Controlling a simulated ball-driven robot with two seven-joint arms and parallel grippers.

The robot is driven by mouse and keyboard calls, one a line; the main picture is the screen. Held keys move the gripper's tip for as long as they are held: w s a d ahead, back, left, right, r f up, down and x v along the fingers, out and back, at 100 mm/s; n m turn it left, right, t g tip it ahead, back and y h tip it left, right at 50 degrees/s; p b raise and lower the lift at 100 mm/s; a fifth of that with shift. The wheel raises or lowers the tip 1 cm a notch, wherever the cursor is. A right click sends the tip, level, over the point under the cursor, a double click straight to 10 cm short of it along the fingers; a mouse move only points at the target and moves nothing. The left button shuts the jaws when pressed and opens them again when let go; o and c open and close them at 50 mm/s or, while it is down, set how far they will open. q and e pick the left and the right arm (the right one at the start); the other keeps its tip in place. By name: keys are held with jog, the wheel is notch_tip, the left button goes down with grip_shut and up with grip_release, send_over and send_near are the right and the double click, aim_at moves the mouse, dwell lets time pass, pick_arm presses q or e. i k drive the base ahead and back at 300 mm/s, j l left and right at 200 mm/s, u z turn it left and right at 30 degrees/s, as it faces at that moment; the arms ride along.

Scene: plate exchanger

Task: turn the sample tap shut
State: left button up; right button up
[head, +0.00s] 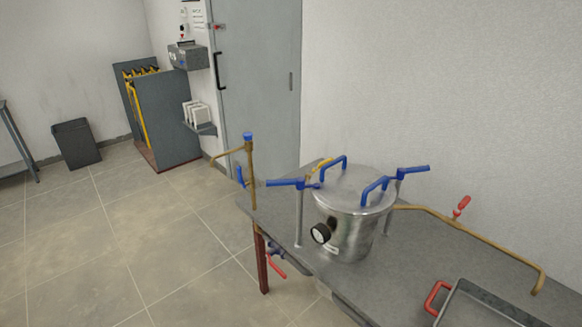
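Neither of my grippers shows in the head view. No part here is clearly marked as the sample tap. A brass standpipe (251,165) with a blue cap and a side spout rises at the table's left corner, with a blue lever (240,176) low on it. A brass pipe (490,243) runs right from the steel vessel (352,222) and bends down at its end; a red lever (461,206) stands tilted up from it. Another red lever (277,266) hangs below the table's left edge. I cannot tell whether any of these valves is open.
The lidded vessel has blue handles, a round gauge (320,233) and blue clamp levers beside it on the grey table (420,255). A metal tray (480,308) with a red handle sits front right. Tiled floor (120,240) is clear at left; a bin (77,143) stands behind.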

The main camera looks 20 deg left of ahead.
aim_at(239, 176)
jog(key=i+j+z, duration=0.15)
jog(key=j+z, duration=0.25)
jog(key=i+j+z, duration=0.1)
jog(key=j+z, duration=0.65)
jog(key=j, duration=0.25)
